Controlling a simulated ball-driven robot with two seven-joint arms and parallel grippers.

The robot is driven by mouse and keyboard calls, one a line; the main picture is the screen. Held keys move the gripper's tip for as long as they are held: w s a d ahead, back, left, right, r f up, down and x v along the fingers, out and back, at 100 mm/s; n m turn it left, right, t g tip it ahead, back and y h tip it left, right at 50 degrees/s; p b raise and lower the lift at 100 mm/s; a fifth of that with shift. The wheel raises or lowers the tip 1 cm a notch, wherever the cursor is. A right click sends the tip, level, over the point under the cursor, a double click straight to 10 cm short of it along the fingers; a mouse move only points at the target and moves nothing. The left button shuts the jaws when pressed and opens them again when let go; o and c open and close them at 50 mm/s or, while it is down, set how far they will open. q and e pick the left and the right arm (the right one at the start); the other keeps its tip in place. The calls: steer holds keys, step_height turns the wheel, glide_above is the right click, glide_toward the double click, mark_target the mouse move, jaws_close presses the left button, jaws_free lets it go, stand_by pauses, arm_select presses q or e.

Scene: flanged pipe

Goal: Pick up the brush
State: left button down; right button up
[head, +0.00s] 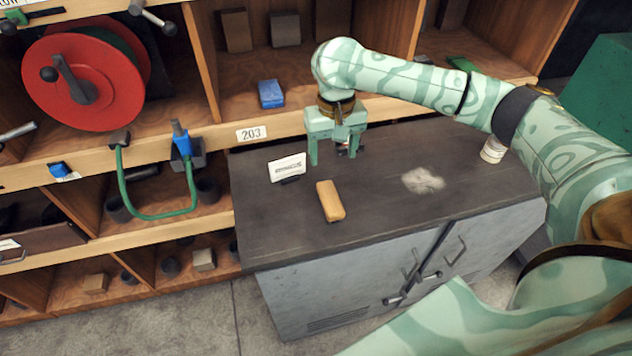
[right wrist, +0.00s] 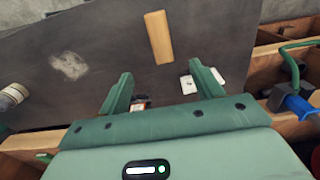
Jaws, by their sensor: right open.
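A tan, rounded oblong block (head: 330,201) lies flat on the dark cabinet top, near its middle. It is the likeliest brush, but no bristles show. It also appears in the right wrist view (right wrist: 160,37), beyond the fingertips. My right gripper (head: 335,157) points down over the back of the cabinet top, behind the block and apart from it. Its two fingers are open, with nothing held between them in the right wrist view (right wrist: 162,76). A small dark and orange item (head: 345,149) shows near the fingers, partly hidden. My left gripper is out of view.
A pale dust patch (head: 423,180) and a white jar (head: 493,149) are to the right. Wooden shelves rise behind, with a blue block (head: 271,94) and a red reel (head: 85,80). The cabinet top's front is clear.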

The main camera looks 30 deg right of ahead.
steer(key=b, duration=0.3)
glide_toward(330, 196)
steer(key=shift+s+f, duration=0.4)
steer(key=f, duration=0.1)
steer(key=f+b, duration=0.1)
steer(key=f, duration=0.1)
steer(key=shift+w+f, duration=0.2)
steer(key=shift+w, duration=0.05)
steer(key=shift+f+b, duration=0.35)
steer(key=shift+f, duration=0.1)
steer(key=shift+s+f, duration=0.1)
steer(key=shift+f, duration=0.2)
steer(key=f+b, duration=0.1)
steer(key=f, duration=0.1)
steer(key=f+b, duration=0.2)
steer(key=shift+w+f, duration=0.2)
steer(key=shift+f, duration=0.2)
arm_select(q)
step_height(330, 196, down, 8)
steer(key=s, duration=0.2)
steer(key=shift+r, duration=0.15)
arm_select(e)
steer(key=shift+r, duration=0.15)
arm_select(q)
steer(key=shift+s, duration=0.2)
arm_select(e)
steer(key=c, duration=1.1)
